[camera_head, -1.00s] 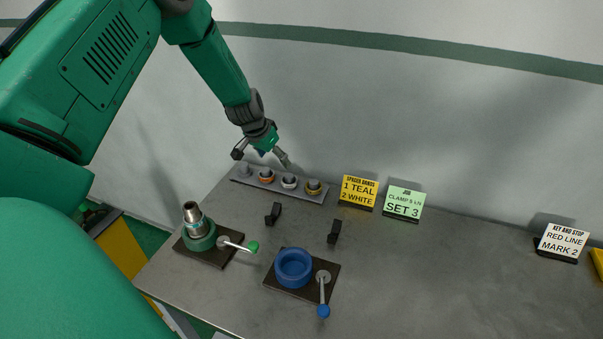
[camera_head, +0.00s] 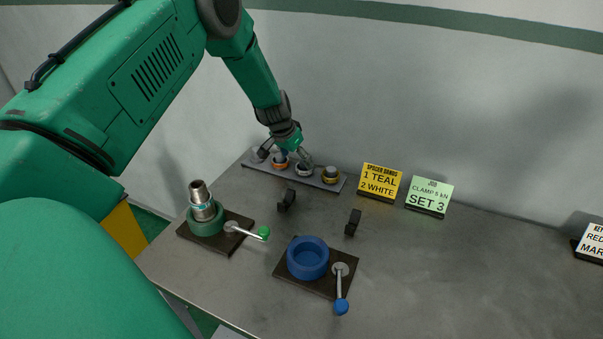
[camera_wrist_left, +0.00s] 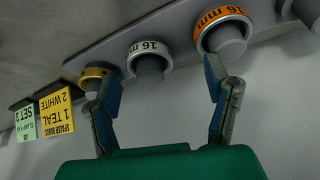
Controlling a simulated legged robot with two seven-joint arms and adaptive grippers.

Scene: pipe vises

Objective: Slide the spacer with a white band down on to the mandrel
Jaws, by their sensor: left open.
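The spacer with a white band (camera_head: 304,171) sits on a peg of the grey rack (camera_head: 265,168) at the back of the table. In the left wrist view its white band (camera_wrist_left: 147,47) reads 16 mm. My left gripper (camera_head: 307,157) is open at the white-banded spacer; in the wrist view its fingers (camera_wrist_left: 160,74) point toward it, one on each side in the picture, with nothing gripped. The mandrel (camera_head: 198,188) stands upright in the green vise (camera_head: 206,226), with a teal-banded spacer (camera_head: 205,209) around it. My right gripper is not in view.
Orange-banded (camera_wrist_left: 224,22) and yellow-banded (camera_head: 330,175) spacers flank the white one closely. A blue vise (camera_head: 308,258), two small black brackets (camera_head: 286,200) and sign cards (camera_head: 381,181) stand on the table. The sign reads 1 teal, 2 white. The table's right side is mostly clear.

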